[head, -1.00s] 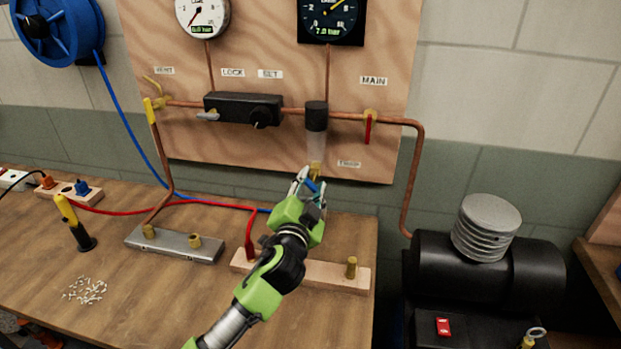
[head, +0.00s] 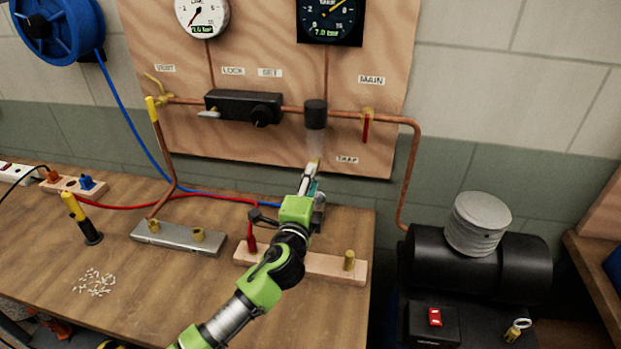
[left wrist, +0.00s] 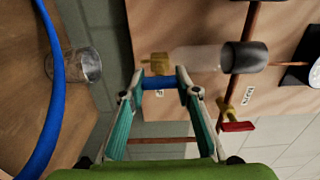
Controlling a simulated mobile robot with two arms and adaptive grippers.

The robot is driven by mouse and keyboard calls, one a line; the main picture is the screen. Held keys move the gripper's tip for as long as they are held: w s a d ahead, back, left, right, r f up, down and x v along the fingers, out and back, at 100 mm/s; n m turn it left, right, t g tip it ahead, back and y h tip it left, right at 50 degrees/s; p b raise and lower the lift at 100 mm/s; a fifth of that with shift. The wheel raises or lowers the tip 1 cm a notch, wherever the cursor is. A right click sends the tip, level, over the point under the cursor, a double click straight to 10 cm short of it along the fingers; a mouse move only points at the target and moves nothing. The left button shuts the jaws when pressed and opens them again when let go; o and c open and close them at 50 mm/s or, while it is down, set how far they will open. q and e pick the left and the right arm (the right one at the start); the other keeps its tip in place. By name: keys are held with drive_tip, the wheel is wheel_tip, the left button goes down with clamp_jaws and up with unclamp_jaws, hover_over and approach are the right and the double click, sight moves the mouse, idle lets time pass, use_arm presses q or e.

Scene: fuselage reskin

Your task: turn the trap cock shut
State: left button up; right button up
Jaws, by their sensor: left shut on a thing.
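The trap hangs below the copper pipe on the wooden board, with a black cap (head: 316,114) and a clear bowl (head: 315,144). It also shows in the left wrist view, lying sideways, with its clear bowl (left wrist: 196,58) and a brass cock (left wrist: 155,64) at its lower end. A blue handle (left wrist: 160,82) of the cock sits between my left fingertips. My left gripper (head: 312,172) is just under the trap, shut on that handle; it also shows in the left wrist view (left wrist: 161,84). In the head view the fingers mostly hide the handle. My right gripper is out of view.
The red main handle (head: 366,128) hangs to the right of the trap. A clear cup (left wrist: 85,65) stands on the bench near my gripper, beside a blue hose (left wrist: 50,100). A wooden strip (head: 320,266) lies below my arm. A black compressor (head: 480,265) stands at right.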

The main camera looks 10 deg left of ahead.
use_arm(q)
drive_tip(key=shift+m, duration=0.3)
drive_tip(key=o, duration=1.1)
drive_tip(key=shift+s, duration=0.1)
drive_tip(key=s, duration=1.1)
drive_tip(key=shift+s, duration=0.4)
